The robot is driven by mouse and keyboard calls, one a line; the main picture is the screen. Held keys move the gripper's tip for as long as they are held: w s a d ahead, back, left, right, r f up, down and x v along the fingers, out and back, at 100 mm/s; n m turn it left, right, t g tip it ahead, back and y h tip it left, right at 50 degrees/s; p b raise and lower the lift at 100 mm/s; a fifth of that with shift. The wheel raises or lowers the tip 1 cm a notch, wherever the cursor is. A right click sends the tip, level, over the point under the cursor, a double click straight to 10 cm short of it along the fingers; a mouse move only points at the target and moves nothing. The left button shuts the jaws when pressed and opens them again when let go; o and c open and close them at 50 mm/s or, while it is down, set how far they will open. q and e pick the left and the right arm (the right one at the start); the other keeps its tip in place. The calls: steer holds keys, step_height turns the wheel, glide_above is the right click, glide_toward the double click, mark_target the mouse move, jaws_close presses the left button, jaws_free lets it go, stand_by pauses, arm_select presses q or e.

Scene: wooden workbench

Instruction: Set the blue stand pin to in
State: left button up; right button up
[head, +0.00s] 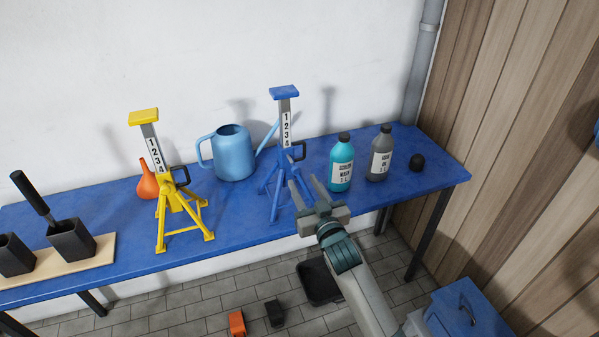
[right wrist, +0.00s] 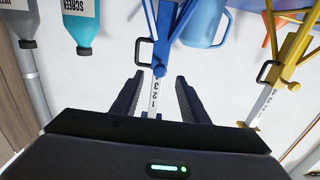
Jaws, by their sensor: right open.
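The blue stand (head: 276,172) stands upright on the blue bench, with a numbered post and a blue top plate. Its pin shows as a black loop handle (head: 297,152) on the right side of the post, just below the numbers. In the right wrist view the stand appears upside down, with the pin handle (right wrist: 143,52) ahead of the fingers. I cannot tell how deep the pin sits. My right gripper (head: 305,183) is open and empty, just in front of the stand and below the handle in the picture. My left gripper is not in view.
A yellow stand (head: 172,195) with its own black handle, an orange funnel (head: 148,184) and a blue watering can (head: 232,158) are left of the blue stand. A teal bottle (head: 341,165), grey bottle (head: 380,155) and black cap (head: 417,162) stand right. Bare bench (head: 235,215) shows in front.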

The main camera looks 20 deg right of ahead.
mark_target(297, 172)
steer(key=shift+w+p, duration=0.55)
steer(key=shift+w, duration=1.65)
jaws_close()
